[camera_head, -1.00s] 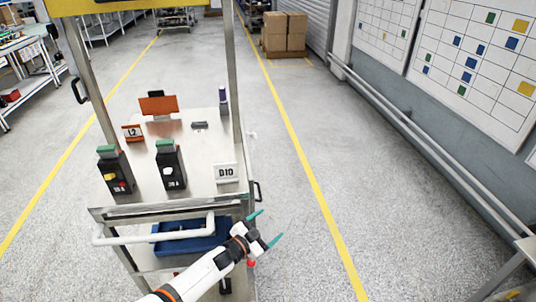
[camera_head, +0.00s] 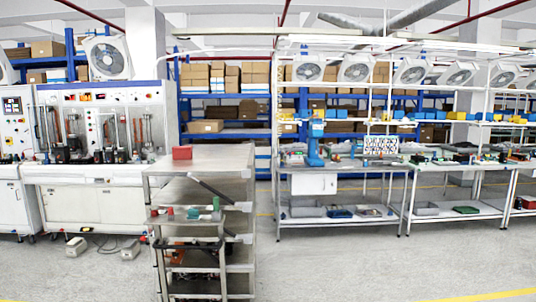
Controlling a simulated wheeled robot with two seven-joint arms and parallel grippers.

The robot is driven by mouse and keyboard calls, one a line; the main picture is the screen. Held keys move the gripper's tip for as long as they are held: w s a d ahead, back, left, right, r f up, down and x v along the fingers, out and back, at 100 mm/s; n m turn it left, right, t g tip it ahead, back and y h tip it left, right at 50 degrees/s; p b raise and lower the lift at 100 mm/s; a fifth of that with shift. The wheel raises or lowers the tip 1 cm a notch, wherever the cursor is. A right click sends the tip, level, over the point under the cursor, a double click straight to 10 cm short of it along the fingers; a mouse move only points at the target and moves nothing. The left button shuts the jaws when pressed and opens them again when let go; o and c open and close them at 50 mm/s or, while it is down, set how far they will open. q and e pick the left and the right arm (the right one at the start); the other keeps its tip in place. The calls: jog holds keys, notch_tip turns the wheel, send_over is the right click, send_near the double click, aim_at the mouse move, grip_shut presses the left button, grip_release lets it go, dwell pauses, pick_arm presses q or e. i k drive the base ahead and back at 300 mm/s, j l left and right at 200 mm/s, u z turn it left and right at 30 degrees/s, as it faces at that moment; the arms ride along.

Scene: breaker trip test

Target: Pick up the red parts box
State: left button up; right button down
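A small red box (camera_head: 182,152), which looks like the red parts box, sits on the left part of the grey top of a metal shelf cart (camera_head: 228,158). It stands near the cart top's left edge and nothing touches it from above. Neither of my grippers shows in the head view, so their distance from the box cannot be seen.
Small green and red items (camera_head: 193,213) lie on a lower shelf of the cart. A test bench (camera_head: 95,180) with breakers stands behind left, a workbench (camera_head: 340,167) with a blue press (camera_head: 315,145) behind right. Bare floor (camera_head: 370,270) lies right of the cart.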

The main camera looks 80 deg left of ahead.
aim_at(179, 152)
jog(key=j+u, duration=0.1)
jog(key=u, duration=0.35)
jog(key=j+u, duration=0.15)
jog(key=u, duration=0.35)
jog(key=j+u, duration=0.1)
jog(key=u, duration=0.35)
jog(key=i+j+u, duration=0.1)
jog(key=u, duration=0.35)
jog(key=j+u, duration=0.1)
jog(key=u, duration=0.4)
